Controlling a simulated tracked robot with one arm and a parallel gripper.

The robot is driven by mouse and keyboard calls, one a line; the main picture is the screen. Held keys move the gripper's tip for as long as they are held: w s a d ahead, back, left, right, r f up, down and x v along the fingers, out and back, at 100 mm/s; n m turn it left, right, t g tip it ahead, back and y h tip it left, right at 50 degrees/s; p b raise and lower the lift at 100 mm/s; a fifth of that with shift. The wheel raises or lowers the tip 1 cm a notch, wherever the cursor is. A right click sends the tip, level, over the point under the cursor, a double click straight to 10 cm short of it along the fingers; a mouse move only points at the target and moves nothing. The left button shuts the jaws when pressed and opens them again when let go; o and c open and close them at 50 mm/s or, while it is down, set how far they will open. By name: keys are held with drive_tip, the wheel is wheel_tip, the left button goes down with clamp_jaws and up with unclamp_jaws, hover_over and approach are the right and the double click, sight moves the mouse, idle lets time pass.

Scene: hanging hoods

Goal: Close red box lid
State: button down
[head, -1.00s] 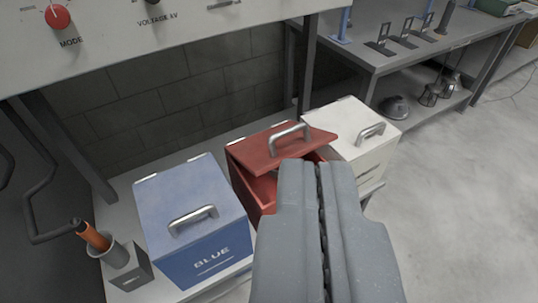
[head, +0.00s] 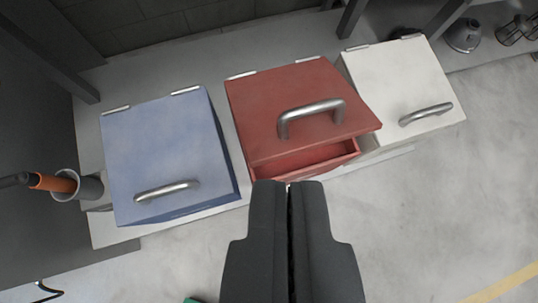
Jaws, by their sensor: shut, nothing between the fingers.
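The red box (head: 305,160) stands between a blue box and a white box. Its red lid (head: 268,111) is partly raised, hinged at the back, with a gap along the front where the red inside shows. A silver handle (head: 311,112) sits on top of the lid. My gripper (head: 289,184) is shut and empty. In the picture its fingertips are just below the front edge of the red box; whether they touch it I cannot tell. The gripper hides a small part of the floor and bench edge in front of the box.
The blue box (head: 166,150) at left and the white box (head: 400,88) at right both have their lids down. A grey cup (head: 88,187) with an orange-handled tool stands left of the blue box. Open floor (head: 430,210) lies in front.

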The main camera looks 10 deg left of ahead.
drive_tip(key=w+a+f+n+g+p, duration=0.1)
drive_tip(key=w+f+g+p, duration=0.1)
drive_tip(key=f, duration=0.6)
drive_tip(key=w+a+f+n+g+p, duration=0.1)
drive_tip(key=w+f+p, duration=0.3)
drive_tip(key=f, duration=0.5)
drive_tip(key=w+a+f+n+g+p, duration=0.1)
drive_tip(key=w+f+g+p, duration=0.2)
drive_tip(key=f, duration=0.6)
drive_tip(key=shift+w+p, duration=0.6)
drive_tip(key=shift+w, duration=0.55)
drive_tip(key=shift+s+d+f, duration=0.15)
drive_tip(key=shift+f, duration=0.1)
drive_tip(key=shift+s+d+f, duration=0.2)
drive_tip(key=shift+s+f, duration=0.1)
drive_tip(key=shift+f, duration=0.4)
drive_tip(key=shift+s+d+f, duration=0.15)
drive_tip(key=shift+s+f, duration=0.1)
drive_tip(key=shift+f, duration=0.45)
